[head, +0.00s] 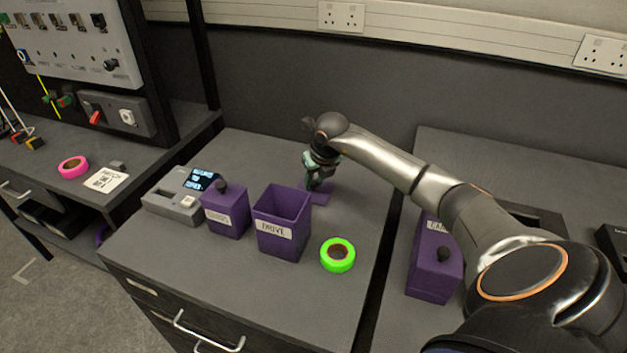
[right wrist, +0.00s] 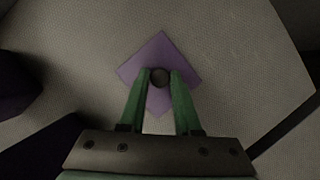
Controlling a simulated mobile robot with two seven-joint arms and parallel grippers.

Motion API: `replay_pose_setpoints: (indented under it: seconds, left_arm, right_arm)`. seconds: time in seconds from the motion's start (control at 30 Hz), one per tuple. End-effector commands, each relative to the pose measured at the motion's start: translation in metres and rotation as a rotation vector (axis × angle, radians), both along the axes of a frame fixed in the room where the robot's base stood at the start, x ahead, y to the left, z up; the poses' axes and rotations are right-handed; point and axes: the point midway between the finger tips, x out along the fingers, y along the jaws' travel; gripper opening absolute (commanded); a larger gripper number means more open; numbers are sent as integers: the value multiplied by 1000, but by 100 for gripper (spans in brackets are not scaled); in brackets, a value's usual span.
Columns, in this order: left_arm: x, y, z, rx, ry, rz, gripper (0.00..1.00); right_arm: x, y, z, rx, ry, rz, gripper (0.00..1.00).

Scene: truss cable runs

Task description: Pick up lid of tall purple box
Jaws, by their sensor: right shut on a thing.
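The tall purple box (head: 282,228) stands open on the middle bench, with a white label on its front. Its purple lid (head: 321,197) is behind it to the right, flat at or near the bench top; I cannot tell whether it touches. My right gripper (head: 316,182) is above the lid. In the right wrist view, the green fingers of this gripper (right wrist: 160,80) are shut on the dark round knob (right wrist: 160,77) at the middle of the lid (right wrist: 160,47). My left gripper is not in view.
A lidded purple box (head: 226,215) and a grey device with a display (head: 178,203) stand left of the open box. A green tape roll (head: 338,255) lies to its right. Another lidded purple box (head: 433,271) stands on the right bench, beyond a gap.

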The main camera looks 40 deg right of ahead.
Motion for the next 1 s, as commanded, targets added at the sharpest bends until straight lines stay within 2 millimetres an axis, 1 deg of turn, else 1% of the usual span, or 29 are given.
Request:
replay_pose_setpoints:
  seconds: [0.03,0.2,0.57,0.67,0.77,1.0]
  left_arm:
    - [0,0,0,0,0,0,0]
    - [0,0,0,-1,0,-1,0]
    - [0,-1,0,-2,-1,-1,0]
    - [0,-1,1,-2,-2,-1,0]
    - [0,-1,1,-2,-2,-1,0]
    - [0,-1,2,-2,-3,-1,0]
  right_arm:
    - [0,0,0,0,0,0,19]
    - [0,0,0,0,0,0,0]
    - [0,0,0,0,-1,0,0]
    - [0,0,3,-1,-2,0,0]
    - [1,0,14,0,-4,0,0]
    - [1,-1,62,-2,-7,0,0]
